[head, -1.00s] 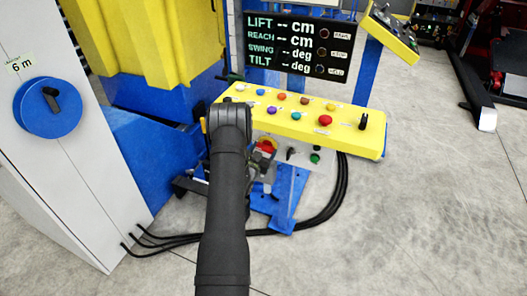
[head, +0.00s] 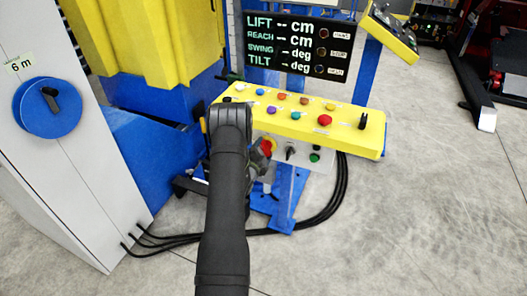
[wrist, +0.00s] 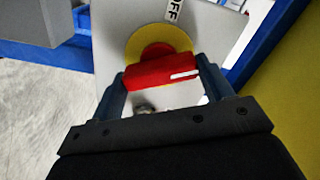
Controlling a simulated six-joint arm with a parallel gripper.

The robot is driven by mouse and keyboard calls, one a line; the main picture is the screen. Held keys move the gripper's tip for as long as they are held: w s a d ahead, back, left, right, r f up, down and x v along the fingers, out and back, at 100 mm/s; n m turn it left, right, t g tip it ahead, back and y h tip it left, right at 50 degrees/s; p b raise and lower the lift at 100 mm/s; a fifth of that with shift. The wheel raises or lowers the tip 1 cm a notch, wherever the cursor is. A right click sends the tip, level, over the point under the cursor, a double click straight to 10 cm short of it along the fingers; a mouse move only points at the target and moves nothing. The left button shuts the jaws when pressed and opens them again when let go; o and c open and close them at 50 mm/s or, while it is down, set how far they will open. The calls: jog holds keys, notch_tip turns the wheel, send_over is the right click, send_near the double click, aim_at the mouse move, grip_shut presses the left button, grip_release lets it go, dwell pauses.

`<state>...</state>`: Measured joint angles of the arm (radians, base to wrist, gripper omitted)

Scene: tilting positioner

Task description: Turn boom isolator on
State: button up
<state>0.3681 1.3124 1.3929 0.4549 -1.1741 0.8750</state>
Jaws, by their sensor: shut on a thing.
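The boom isolator is a red bar handle (wrist: 150,74) on a round yellow plate (wrist: 136,46), on a light grey panel (wrist: 112,25). In the wrist view my gripper (wrist: 162,70) has a finger at each end of the handle and is shut on it. The handle lies nearly crosswise, slightly tilted, with its white mark towards the right finger. An "OFF" label (wrist: 174,10) shows above the plate; no other label is readable there. In the head view the isolator (head: 268,146) shows just right of my arm, which partly hides it and my gripper.
A yellow console (head: 350,136) with several coloured buttons overhangs the isolator panel. A black knob (head: 290,151) and green button (head: 315,157) sit right of the isolator. Black cables (head: 335,200) curve over the floor. A grey cabinet with a blue dial (head: 48,105) stands left.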

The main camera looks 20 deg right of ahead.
jog(key=m, duration=0.5)
jog(key=shift+m, duration=0.3)
dwell(0.5)
jog(key=o, duration=1)
jog(key=v, duration=1.7)
jog(key=shift+s+a, duration=0.15)
jog(key=shift+s, duration=0.05)
jog(key=x, duration=1.7)
jog(key=shift+w+d, duration=0.2)
